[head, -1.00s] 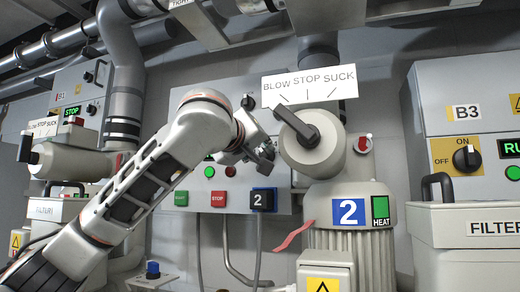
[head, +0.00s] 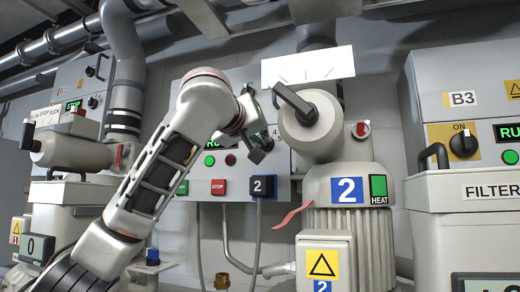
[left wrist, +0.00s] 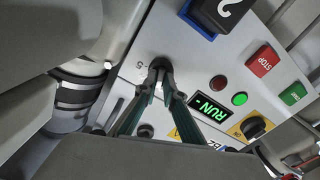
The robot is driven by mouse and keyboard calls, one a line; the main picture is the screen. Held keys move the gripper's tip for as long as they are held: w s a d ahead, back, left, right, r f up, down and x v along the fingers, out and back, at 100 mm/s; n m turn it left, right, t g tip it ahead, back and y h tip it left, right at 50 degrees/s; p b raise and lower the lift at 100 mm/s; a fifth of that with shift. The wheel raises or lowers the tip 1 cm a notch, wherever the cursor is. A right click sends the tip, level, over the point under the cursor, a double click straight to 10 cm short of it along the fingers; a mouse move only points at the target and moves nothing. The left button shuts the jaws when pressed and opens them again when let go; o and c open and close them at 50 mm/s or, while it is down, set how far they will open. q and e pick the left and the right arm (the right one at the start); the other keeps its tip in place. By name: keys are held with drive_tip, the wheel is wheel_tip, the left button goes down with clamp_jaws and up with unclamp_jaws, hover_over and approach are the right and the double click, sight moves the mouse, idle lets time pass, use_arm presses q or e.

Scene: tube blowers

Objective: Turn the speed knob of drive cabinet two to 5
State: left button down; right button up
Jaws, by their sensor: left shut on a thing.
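The control panel of cabinet two (head: 300,190) stands in the middle of the head view, with a blue "2" tag (head: 263,187). My left gripper (head: 262,145) is at the panel's upper right and hides the knob there; part of a number scale shows beside it. In the left wrist view my gripper's fingers (left wrist: 160,82) are shut on a small dark knob (left wrist: 158,64) on the grey panel. The knob's pointer and most of its scale are hidden, so its setting cannot be read. A lit RUN display (left wrist: 212,108) is beside it. My right gripper is not in view.
The blower's selector lever (head: 296,104) and round valve body (head: 312,125) are close right of my left gripper. A red STOP button (head: 218,187) is below it. Cabinet B3 (head: 462,100) stands at the right.

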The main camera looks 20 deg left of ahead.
use_arm(q)
drive_tip(key=shift+d+f+m, duration=0.1)
drive_tip(key=shift+d+m, duration=0.05)
drive_tip(key=shift+m, duration=0.85)
drive_tip(key=m, duration=0.4)
drive_tip(key=shift+d, duration=0.1)
drive_tip(key=m+p, duration=0.1)
drive_tip(key=m, duration=0.5)
drive_tip(key=shift+d+m, duration=0.15)
drive_tip(key=shift+m, duration=0.25)
drive_tip(key=m+p, duration=0.1)
drive_tip(key=m, duration=0.4)
drive_tip(key=shift+d+f, duration=0.1)
drive_tip(key=shift+f, duration=0.05)
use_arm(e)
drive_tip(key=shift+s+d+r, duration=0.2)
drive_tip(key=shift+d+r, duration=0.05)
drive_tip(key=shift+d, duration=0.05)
use_arm(q)
drive_tip(key=shift+m, duration=0.3)
drive_tip(key=c, duration=2.1)
unclamp_jaws()
drive_tip(key=shift+c, duration=0.2)
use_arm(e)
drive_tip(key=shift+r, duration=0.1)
use_arm(q)
drive_tip(key=shift+s, duration=0.1)
